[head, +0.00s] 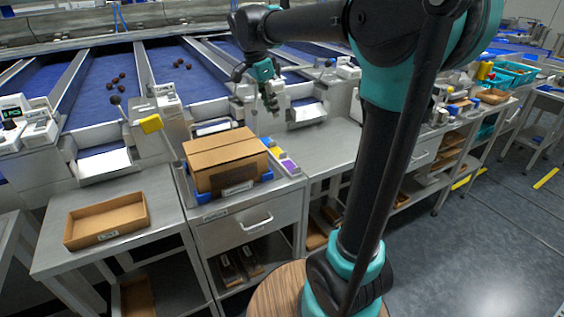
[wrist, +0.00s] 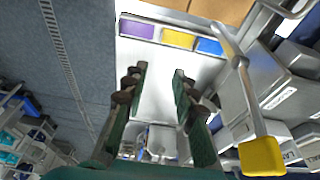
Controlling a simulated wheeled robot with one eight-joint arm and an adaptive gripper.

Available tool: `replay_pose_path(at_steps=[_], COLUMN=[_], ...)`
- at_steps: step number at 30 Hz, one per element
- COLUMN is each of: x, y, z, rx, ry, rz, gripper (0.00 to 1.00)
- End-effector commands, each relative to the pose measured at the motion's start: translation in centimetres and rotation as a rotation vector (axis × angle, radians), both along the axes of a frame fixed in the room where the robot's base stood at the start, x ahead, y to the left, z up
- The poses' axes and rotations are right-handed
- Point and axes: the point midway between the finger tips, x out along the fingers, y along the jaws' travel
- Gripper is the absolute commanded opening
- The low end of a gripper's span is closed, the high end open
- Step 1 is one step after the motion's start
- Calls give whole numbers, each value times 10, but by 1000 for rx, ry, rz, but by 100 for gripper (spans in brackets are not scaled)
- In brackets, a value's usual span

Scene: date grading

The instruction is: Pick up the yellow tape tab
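The yellow tape tab (wrist: 178,39) lies in a pale holder between a purple tab (wrist: 137,29) and a blue tab (wrist: 209,46) in the wrist view. In the head view, the yellow tab (head: 278,153) is small, beside the cardboard box. My gripper (wrist: 159,76) is open and empty, its two fingers apart with bare metal surface between them. The tabs lie beyond the fingertips. In the head view, my gripper (head: 271,105) hangs above and behind the tab row, apart from it.
A closed cardboard box (head: 225,160) sits in a blue tray left of the tabs. A lever with a yellow paddle (wrist: 262,157) stands near my gripper's right side in the wrist view. An empty brown tray (head: 107,220) is at left. Bare counter (head: 325,147) lies right of the tabs.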

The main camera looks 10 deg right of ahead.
Motion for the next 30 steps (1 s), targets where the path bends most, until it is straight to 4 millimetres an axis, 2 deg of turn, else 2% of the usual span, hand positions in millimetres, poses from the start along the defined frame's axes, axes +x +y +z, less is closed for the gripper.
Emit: replay_pose_path(at_steps=[2, 5, 21, 30], x=[3, 4, 12, 13], y=[7, 5, -21, -25], z=[-2, -11, -106, -127], rx=[-6, -8, -7, -7], ry=[-6, -8, -7, -7], rz=[2, -1, -2, 0], gripper=[28, 28, 28, 28])
